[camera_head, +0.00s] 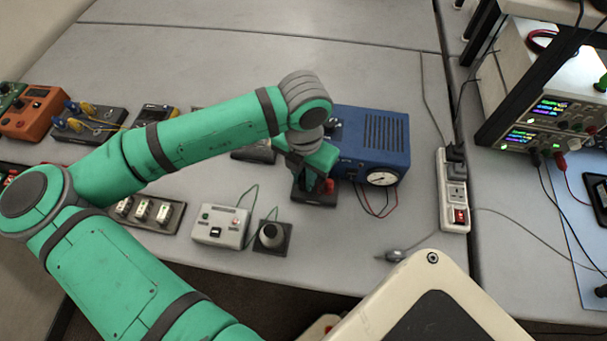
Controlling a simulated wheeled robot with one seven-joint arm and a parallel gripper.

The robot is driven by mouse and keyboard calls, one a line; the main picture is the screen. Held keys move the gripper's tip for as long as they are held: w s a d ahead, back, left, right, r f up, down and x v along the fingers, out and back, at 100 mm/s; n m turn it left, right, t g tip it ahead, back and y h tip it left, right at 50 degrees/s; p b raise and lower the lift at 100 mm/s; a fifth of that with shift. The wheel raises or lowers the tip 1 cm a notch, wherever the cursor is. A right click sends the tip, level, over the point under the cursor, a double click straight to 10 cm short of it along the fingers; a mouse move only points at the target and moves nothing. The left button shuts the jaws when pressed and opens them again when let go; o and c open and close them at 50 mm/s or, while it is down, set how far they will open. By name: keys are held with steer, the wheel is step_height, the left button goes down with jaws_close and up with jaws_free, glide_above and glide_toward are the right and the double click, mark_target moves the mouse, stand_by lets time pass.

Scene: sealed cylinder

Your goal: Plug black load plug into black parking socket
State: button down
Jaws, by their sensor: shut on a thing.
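My gripper (303,166) points down at the left front of the blue box, over a small black block (316,199). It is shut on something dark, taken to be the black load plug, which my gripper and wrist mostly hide. A red plug (328,186) stands upright in the block, just right of the fingers. Thin red and dark wires (378,208) hang from the front of the blue box (372,140). I cannot make out the black parking socket for certain; whether the held plug touches the block is unclear.
A grey box with switches (220,226) and a black base with a round knob (271,237) stand to the left front. A white power strip (453,190) lies to the right. A loose probe (394,256) lies near the front edge. Bare table shows between them.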

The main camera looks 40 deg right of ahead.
steer(key=shift+f, duration=0.2)
steer(key=c, duration=1.6)
jaws_free()
steer(key=shift+w, duration=0.1)
steer(key=shift+r, duration=0.1)
step_height(320, 180, up, 9)
steer(key=shift+r, duration=0.8)
